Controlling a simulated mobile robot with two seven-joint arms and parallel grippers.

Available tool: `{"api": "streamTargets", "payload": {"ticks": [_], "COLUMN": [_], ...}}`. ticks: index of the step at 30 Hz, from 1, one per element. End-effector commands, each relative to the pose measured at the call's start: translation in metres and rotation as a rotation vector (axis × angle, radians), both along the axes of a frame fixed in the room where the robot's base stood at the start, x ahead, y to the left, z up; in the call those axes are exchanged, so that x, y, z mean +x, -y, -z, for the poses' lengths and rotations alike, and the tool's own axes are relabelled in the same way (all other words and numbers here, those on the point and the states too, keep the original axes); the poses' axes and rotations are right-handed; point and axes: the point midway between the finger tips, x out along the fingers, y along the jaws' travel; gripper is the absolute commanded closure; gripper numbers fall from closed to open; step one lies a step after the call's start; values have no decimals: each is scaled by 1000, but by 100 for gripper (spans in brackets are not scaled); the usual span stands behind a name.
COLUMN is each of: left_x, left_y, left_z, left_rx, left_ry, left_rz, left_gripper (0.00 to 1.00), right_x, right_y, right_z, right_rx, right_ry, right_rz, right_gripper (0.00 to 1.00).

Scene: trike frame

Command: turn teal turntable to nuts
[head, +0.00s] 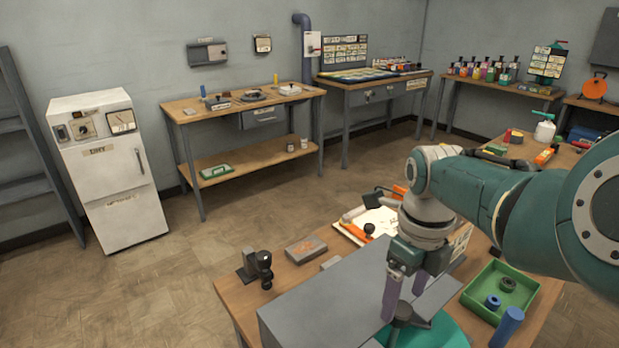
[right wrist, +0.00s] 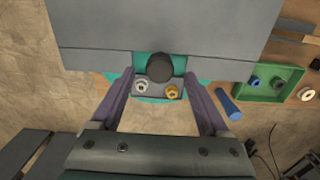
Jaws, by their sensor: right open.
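The teal turntable (head: 448,332) is at the bottom of the head view, partly covered by a grey housing (head: 325,300). In the right wrist view the turntable (right wrist: 142,61) shows a dark round knob (right wrist: 159,67) and a grey section (right wrist: 157,92) with a silver ring-shaped piece (right wrist: 141,86) and a gold one (right wrist: 172,90). My right gripper (head: 403,300) is open and points down over the turntable. Its purple fingers are on either side of the knob in the right wrist view; I cannot tell whether they touch it. My left gripper is not in view.
A green tray (head: 533,288) with ring-shaped parts and a blue cylinder (head: 507,327) stand right of the turntable. A black device (head: 259,268) and a grey block (head: 306,249) are on the bench's left. A white fridge (head: 109,169) and other benches line the walls.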

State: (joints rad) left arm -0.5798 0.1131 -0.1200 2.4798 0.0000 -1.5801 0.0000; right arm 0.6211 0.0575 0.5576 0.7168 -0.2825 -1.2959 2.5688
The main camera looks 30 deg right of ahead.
Motion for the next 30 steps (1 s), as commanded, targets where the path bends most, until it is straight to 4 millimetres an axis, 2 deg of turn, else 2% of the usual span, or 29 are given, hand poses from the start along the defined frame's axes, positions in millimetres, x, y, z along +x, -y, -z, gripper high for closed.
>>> {"api": "streamTargets", "payload": {"ticks": [1,3,10,15,30], "left_x": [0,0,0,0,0], "left_y": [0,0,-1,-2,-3], "left_z": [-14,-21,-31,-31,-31], "left_rx": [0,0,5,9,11], "left_ry": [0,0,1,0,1], "left_rz": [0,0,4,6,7], "left_gripper": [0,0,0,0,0], "right_x": [1,1,0,-1,-2], "right_y": [0,0,0,-1,2], "right_z": [-19,-33,-64,-70,-69], "right_rx": [-1,-1,0,2,-7], "right_ry": [3,3,1,-1,0], "right_rz": [0,2,1,0,-19], "right_gripper": [21,21,21,21,21]}}
